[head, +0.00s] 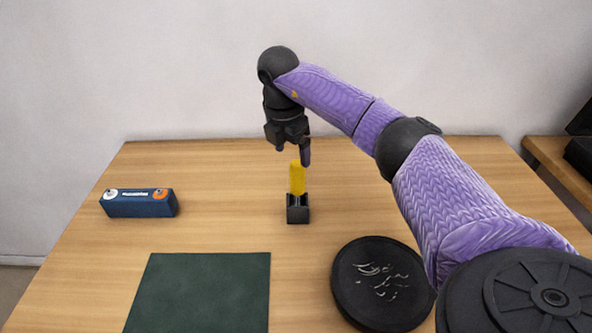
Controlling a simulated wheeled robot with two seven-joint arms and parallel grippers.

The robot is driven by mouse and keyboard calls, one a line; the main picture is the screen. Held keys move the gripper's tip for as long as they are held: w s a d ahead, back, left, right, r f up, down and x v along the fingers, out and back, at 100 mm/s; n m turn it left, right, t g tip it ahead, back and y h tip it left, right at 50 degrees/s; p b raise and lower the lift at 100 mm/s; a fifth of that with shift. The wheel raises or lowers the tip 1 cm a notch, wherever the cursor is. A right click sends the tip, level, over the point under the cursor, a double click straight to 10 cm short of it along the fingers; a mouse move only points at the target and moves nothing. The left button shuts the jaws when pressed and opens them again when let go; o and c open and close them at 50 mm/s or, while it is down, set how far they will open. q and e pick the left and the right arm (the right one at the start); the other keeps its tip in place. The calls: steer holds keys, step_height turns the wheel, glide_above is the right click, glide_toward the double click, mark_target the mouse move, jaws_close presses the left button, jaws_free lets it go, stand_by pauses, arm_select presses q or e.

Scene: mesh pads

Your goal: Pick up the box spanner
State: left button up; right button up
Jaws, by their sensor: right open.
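A yellow upright piece (297,179), which I take to be the box spanner, stands in a small black holder (298,214) near the middle of the table. Its lower end is hidden inside the holder. My right gripper (292,155) is open and empty, pointing down at the top of the yellow piece. One fingertip shows close to its upper right edge; I cannot tell whether they touch. My left gripper is not in view.
A dark blue box (140,203) lies at the left of the wooden table (220,220). A dark green mat (200,293) lies at the front left. A round black dish (362,310) with small pale bits sits at the front right. The table between box and holder is clear.

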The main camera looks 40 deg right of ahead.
mark_target(298, 176)
steer(key=f, duration=0.2)
steer(key=d+f+b, duration=0.1)
steer(key=f, duration=0.2)
steer(key=f+b, duration=0.1)
steer(key=f, duration=0.1)
steer(key=shift+s+d+f, duration=0.2)
steer(key=shift+d+f, duration=0.05)
steer(key=shift+f, duration=0.1)
steer(key=shift+c, duration=0.9)
steer(key=c, duration=0.7)
steer(key=shift+c, duration=1.4)
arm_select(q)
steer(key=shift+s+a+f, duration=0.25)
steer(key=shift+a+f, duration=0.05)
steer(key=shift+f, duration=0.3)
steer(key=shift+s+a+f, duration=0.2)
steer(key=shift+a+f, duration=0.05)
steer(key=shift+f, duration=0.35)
arm_select(e)
jaws_close()
